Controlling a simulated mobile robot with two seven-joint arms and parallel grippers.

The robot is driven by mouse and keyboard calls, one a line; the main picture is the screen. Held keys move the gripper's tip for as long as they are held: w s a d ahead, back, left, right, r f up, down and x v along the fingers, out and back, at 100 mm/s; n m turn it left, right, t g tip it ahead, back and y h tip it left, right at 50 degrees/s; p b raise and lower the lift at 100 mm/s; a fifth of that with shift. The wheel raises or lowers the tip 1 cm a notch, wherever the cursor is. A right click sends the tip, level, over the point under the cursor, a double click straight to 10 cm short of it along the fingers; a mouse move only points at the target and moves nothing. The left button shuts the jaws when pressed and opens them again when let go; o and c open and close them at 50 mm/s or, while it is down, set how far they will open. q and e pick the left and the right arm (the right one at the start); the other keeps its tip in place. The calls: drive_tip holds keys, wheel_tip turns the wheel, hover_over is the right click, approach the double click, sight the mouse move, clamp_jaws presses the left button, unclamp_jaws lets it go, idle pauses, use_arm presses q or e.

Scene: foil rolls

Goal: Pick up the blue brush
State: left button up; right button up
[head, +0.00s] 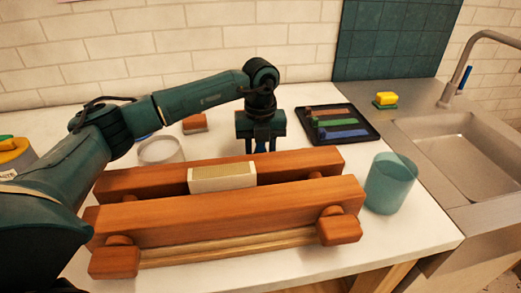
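A long blue piece (343,132) that may be the blue brush lies in the front of the black tray (370,137), below a green piece (335,122) and a brown piece (328,112). My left gripper (261,147) points down behind the wooden rack, left of the tray. A small bit of blue (260,149) shows between its fingers. The rack hides the fingertips and whatever lies below, so I cannot tell whether they grip it. My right gripper is not in view.
The wooden rack (240,212) with a cream block (222,177) fills the front counter. A teal cup (390,184) stands at its right, a clear round container (160,150) behind its left. A sponge (386,98) sits near the sink (455,155).

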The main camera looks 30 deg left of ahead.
use_arm(q)
drive_tip(key=c, duration=0.3)
drive_tip(key=shift+r, duration=0.1)
wheel_tip(320, 180, up, 10)
drive_tip(key=shift+f, duration=0.1)
idle(0.8)
